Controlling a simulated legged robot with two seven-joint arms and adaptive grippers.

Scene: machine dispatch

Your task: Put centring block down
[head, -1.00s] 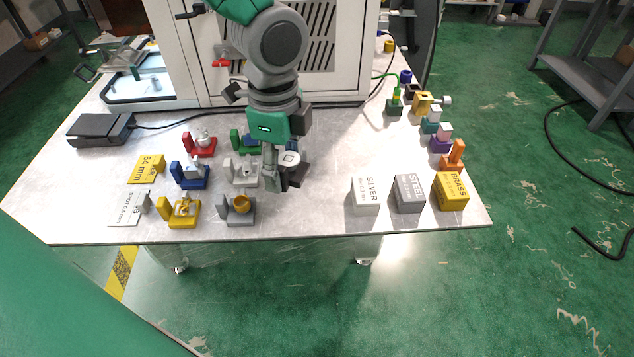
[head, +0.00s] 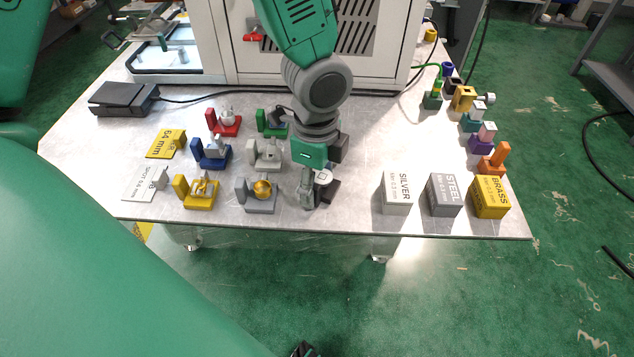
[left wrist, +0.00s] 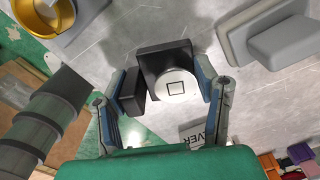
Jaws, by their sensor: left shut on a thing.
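The centring block appears to be the black block with a back plate and a pale round disc marked with a square; it shows in the left wrist view (left wrist: 156,66) and in the head view (head: 329,190). My left gripper (head: 315,192) is shut on it, with one finger on each side in the left wrist view (left wrist: 160,72). The block is low over the front middle of the table (head: 350,222), between the grey block with a gold ring (head: 258,197) and the silver box (head: 396,194). I cannot tell whether its underside touches the table. My right gripper is not in view.
Red (head: 226,124), blue (head: 211,154), yellow (head: 199,193), green (head: 270,123) and pale (head: 264,154) blocks stand to the left. The steel (head: 443,196) and brass (head: 489,198) boxes stand right. Bare tabletop lies behind the boxes.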

